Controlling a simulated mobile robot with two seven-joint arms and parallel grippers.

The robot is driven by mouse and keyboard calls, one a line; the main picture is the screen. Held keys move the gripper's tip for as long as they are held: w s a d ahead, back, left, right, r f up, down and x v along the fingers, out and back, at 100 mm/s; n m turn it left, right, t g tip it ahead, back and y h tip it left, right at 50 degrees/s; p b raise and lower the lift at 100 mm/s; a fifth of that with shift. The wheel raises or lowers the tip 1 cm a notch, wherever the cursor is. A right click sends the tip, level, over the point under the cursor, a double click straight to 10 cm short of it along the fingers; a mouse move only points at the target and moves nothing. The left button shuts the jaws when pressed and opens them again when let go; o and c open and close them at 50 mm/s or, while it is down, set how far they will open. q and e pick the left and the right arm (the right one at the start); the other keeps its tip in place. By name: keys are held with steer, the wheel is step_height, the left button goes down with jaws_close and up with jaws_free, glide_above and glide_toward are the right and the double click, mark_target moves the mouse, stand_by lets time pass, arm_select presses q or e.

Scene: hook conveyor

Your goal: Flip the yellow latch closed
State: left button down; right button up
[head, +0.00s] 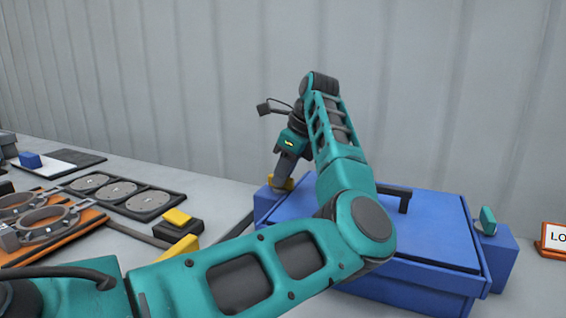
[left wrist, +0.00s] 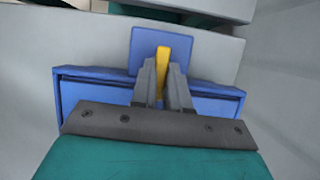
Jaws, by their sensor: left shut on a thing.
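The yellow latch (left wrist: 161,68) shows in the left wrist view as an upright yellow bar against a blue block (left wrist: 141,42). My left gripper (left wrist: 162,82) has its two grey fingers on either side of the latch and is shut on it. In the head view my left gripper (head: 281,185) is at the left side of the blue box (head: 425,228), with a bit of the yellow latch (head: 289,184) showing beside the fingers. The box lid is down, with a dark handle (head: 398,195) on top, partly hidden by my arm. My right gripper is not in view.
A teal latch (head: 488,221) stands on a blue block at the box's right side. An orange-framed sign (head: 553,241) is at the far right. Orange and dark fixtures with grey rings (head: 46,219) and yellow-topped dark blocks (head: 178,219) lie on the left.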

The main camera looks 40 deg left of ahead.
arm_select(q)
steer(key=shift+n, duration=0.3)
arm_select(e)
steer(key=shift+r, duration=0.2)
arm_select(q)
steer(key=c, duration=1.1)
jaws_free()
steer(key=shift+p+v, duration=1.2)
steer(key=shift+v, duration=5.25)
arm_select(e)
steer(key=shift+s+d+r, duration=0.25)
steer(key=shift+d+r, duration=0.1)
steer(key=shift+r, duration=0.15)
arm_select(q)
steer(key=shift+w, duration=0.15)
steer(key=shift+f, duration=0.1)
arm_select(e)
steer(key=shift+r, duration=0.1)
